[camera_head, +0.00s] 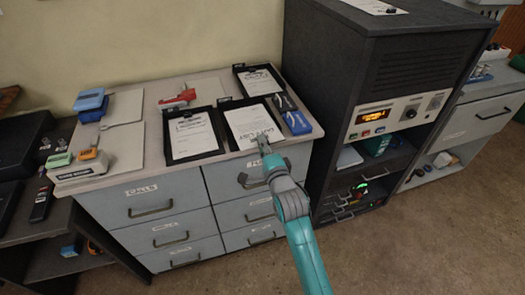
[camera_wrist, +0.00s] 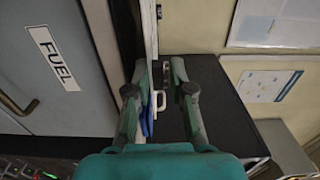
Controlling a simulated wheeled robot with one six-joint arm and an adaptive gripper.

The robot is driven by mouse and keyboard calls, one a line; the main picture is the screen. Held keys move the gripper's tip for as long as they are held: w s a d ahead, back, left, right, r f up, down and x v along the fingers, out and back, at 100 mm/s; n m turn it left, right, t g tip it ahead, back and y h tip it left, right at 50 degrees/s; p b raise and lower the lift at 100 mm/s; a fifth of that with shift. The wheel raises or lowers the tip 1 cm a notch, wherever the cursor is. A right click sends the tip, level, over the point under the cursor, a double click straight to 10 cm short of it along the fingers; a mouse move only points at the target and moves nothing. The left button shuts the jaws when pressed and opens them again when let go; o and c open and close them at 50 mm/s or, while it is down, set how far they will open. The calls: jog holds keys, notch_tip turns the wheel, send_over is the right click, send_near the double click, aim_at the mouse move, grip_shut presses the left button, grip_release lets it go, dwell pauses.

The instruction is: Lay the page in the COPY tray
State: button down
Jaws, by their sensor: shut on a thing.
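A white page (camera_head: 250,122) with large dark lettering lies within the outline of a black tray (camera_head: 224,102) at the front of the counter. My gripper (camera_head: 263,140) is shut at the page's near edge, reaching in from the front. I cannot tell whether the page touches the tray floor. In the wrist view my gripper (camera_wrist: 160,68) points along the counter top, with a thin pale edge between or behind its fingers. Two other black trays hold papers: one to the left (camera_head: 170,151) and one behind (camera_head: 238,72). I cannot read which label says COPY.
Blue-and-black desk tools (camera_head: 296,121) stand close to the right of the page. A tall dark cabinet (camera_head: 330,75) rises beyond them. A red stapler-like tool (camera_head: 178,99) sits behind the left tray. Drawers (camera_head: 150,205) with handles are below the counter.

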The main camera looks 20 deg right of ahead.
notch_tip(320, 180, down, 3)
jog(key=shift+r, duration=0.1)
jog(key=c, duration=1)
grip_release()
jog(key=s, duration=1.2)
jog(key=shift+s, duration=0.15)
